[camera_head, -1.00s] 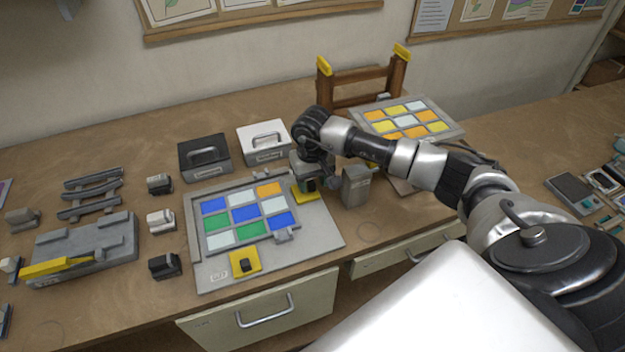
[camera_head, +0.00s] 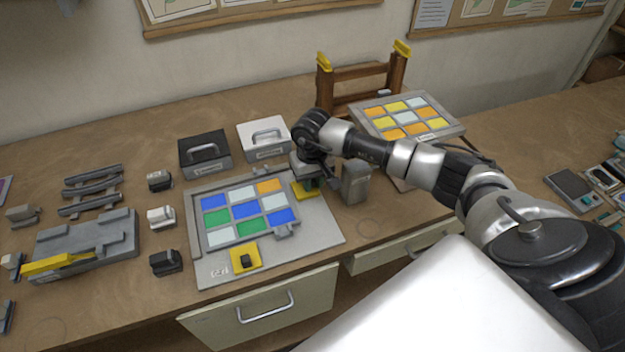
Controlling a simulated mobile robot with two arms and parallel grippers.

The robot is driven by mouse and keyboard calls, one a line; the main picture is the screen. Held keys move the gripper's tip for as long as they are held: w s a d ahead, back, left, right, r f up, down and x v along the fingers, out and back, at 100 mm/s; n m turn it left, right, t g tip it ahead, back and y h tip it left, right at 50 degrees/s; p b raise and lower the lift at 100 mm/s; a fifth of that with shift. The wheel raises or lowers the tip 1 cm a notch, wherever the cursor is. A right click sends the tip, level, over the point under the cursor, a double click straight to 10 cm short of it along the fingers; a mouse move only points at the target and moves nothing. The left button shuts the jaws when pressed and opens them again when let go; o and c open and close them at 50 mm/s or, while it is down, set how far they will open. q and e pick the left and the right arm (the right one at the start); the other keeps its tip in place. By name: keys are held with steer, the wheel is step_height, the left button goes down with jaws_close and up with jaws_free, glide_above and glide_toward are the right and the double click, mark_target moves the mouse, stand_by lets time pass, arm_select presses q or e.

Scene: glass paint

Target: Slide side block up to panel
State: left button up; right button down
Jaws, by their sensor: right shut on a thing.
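The panel (camera_head: 243,213), a grid of blue, green, white and orange panes in a grey frame, lies flat on a grey board (camera_head: 318,236). The yellow side block (camera_head: 304,191) is at the board's right side, close to the panel's right edge; whether it touches the panel is unclear. My right gripper (camera_head: 309,181) is over this block, pointing down, and is shut on it; its fingers and the grip are partly hidden. A second yellow block (camera_head: 245,258) with a black knob sits at the panel's front edge. My left gripper is out of view.
A grey block (camera_head: 356,182) stands right of my right gripper. Black (camera_head: 204,155) and white (camera_head: 264,139) handled boxes stand behind the panel. Another panel with orange and yellow panes (camera_head: 408,118) lies at the back right. Small blocks and a grey fixture (camera_head: 85,245) are at left.

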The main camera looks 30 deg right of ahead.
mark_target(302, 191)
steer(key=shift+w+a+f+b, duration=0.1)
steer(key=shift+w+a+b, duration=0.05)
steer(key=shift+a+b, duration=0.3)
steer(key=shift+w+a+f+b, duration=0.1)
steer(key=shift+a+b, duration=0.25)
steer(key=shift+a, duration=0.1)
steer(key=shift+a+r, duration=0.1)
steer(key=shift+a, duration=0.25)
steer(key=shift+r, duration=0.1)
steer(key=c, duration=1)
jaws_free()
steer(key=shift+w+a, duration=0.1)
steer(key=shift+a, duration=0.05)
step_height(302, 191, up, 11)
steer(key=b, duration=0.2)
steer(key=shift+b, duration=0.35)
